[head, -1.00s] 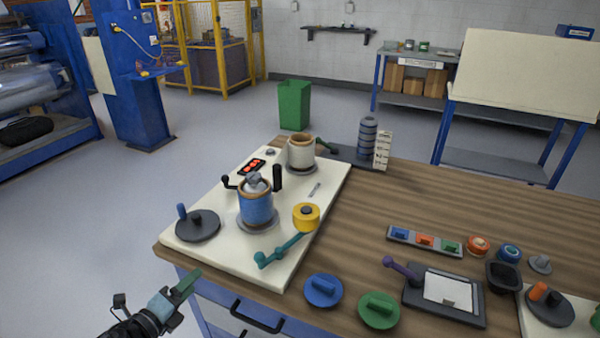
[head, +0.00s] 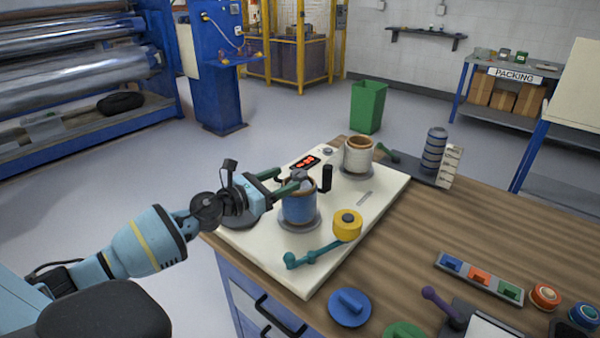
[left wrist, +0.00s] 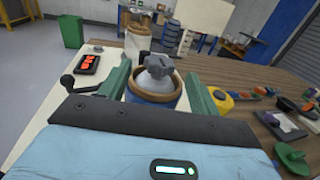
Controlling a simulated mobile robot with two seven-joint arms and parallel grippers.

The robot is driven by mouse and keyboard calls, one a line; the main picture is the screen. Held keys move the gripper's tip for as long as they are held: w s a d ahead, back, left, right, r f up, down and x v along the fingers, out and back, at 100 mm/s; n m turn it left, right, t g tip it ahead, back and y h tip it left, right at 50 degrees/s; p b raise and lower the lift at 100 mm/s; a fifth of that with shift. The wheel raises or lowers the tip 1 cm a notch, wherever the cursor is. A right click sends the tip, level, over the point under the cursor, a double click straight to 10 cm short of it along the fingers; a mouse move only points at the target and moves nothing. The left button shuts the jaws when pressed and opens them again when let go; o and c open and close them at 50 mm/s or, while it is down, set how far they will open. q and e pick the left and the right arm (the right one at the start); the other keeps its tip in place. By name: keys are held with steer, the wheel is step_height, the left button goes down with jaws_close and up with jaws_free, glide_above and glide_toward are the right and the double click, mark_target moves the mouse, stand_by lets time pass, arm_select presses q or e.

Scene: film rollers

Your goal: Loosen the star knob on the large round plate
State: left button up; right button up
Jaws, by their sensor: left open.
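A grey star knob (left wrist: 157,68) sits on top of a blue roll (head: 298,208) with a brown rim, also seen in the left wrist view (left wrist: 150,103). The roll stands on a round grey plate (head: 300,224) on the cream board (head: 330,258). My left gripper (head: 290,181) is open at the height of the roll's top. In the left wrist view its green fingers (left wrist: 157,76) stand on either side of the knob, apart from it as far as I can tell. In the head view the fingers partly cover the knob. My right gripper is not in view.
A black upright handle (head: 326,178) stands right behind the roll. A cream roll (head: 358,155) stands farther back. A dark disc (head: 240,218) lies partly under my gripper.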

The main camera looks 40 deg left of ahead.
mark_target(292, 176)
arm_select(q)
steer(key=shift+x, duration=2.95)
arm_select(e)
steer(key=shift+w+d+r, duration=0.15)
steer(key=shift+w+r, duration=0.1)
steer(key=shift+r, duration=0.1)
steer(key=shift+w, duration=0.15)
